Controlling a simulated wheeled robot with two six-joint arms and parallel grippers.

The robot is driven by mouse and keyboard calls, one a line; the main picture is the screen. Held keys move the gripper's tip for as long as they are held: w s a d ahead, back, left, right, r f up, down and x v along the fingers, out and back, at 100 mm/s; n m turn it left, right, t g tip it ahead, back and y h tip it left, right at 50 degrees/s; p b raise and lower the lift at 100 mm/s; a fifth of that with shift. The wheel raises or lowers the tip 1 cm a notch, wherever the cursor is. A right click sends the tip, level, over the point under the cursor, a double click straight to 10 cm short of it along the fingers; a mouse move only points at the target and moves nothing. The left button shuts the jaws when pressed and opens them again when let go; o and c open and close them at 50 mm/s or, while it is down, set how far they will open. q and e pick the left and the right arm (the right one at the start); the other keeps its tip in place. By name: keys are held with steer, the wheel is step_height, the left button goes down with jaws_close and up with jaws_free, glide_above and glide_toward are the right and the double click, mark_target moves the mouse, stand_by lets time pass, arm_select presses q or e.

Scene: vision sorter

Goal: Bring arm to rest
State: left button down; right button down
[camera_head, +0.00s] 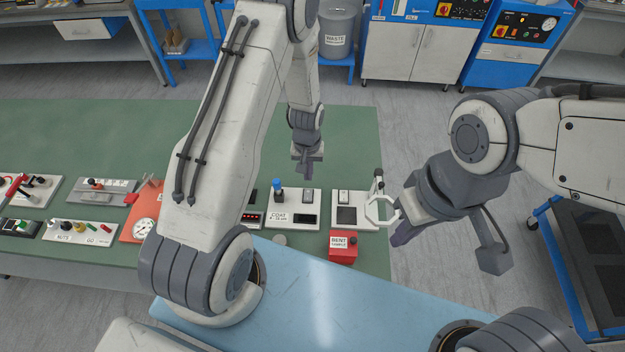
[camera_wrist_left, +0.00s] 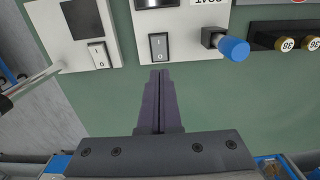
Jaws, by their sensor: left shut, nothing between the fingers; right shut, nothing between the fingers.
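My left gripper (camera_head: 306,172) is shut and empty, pointing down over the green table just beyond the far edge of the COAT panel (camera_head: 281,219). In the left wrist view its two dark fingers (camera_wrist_left: 161,75) lie together, with their tips beside a rocker switch (camera_wrist_left: 158,46) on that panel. I cannot tell their height above the table. My right gripper (camera_head: 400,238) is shut and empty, near the table's right edge, by a white handle (camera_head: 380,210). The left arm crosses the middle of the head view and hides part of the table.
A blue knob (camera_head: 277,184) stands up from the COAT panel. A panel with a lever (camera_head: 350,217) is to its right, and a red BENT SAMPLE box (camera_head: 342,248) stands in front. Several panels line the table's left side. The far green surface (camera_head: 350,130) is clear.

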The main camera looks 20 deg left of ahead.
arm_select(q)
steer(key=s+d+r+m+b, duration=0.2)
steer(key=s+d+r+m, duration=0.15)
steer(key=d+r, duration=0.35)
steer(key=s+d+r+m+b, duration=0.2)
steer(key=s+d+r, duration=0.35)
steer(key=r, duration=0.35)
steer(key=s+d+r+m+b, duration=0.1)
steer(key=s+r+m, duration=0.1)
steer(key=s, duration=0.5)
steer(key=s+r+m+h+b, duration=0.1)
steer(key=s+r+m, duration=0.2)
steer(key=s, duration=0.4)
steer(key=shift+s+d+r, duration=0.4)
steer(key=shift+r, duration=0.1)
